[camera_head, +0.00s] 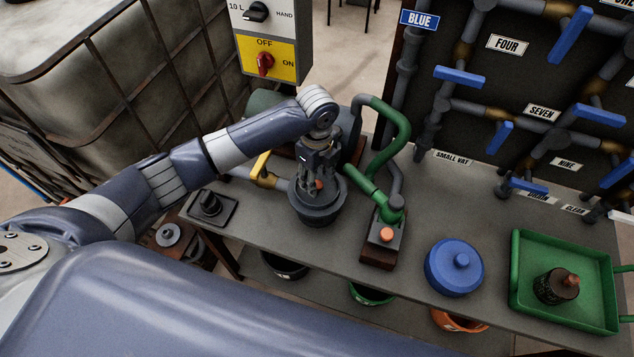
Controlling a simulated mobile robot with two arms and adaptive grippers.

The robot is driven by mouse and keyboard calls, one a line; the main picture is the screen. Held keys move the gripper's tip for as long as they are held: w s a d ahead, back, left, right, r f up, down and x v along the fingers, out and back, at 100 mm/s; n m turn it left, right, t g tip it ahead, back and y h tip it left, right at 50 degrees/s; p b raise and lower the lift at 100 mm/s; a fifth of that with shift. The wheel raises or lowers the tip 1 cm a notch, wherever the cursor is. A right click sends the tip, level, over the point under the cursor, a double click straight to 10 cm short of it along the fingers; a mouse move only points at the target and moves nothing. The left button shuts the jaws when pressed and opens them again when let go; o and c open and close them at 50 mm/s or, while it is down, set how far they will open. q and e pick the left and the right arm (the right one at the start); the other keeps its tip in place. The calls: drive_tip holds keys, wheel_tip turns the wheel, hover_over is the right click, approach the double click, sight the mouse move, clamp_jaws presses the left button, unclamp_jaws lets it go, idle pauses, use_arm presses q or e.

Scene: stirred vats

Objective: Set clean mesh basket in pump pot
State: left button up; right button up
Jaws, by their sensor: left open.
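The dark grey pump pot (317,218) stands on the bench, with its lid off and its round rim facing up. My left gripper (318,183) points down over the pot's mouth, with its fingers apart. A small orange-red knob (319,185) shows between the fingers at the mouth. It looks like the top of a basket in the pot, but the fingers and rim hide the rest. A dark, stained mesh basket (553,288) with a brown knob stands in the green tray (519,280) at the right. My right gripper is out of view.
A black lid-like part (210,205) sits on a small dark tray left of the pot. Valve pipes line the back panel.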

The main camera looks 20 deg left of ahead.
use_arm(q)
wheel_tip(320, 180, up, 10)
drive_tip(key=shift+f+b, duration=0.25)
drive_tip(key=shift+b, duration=0.2)
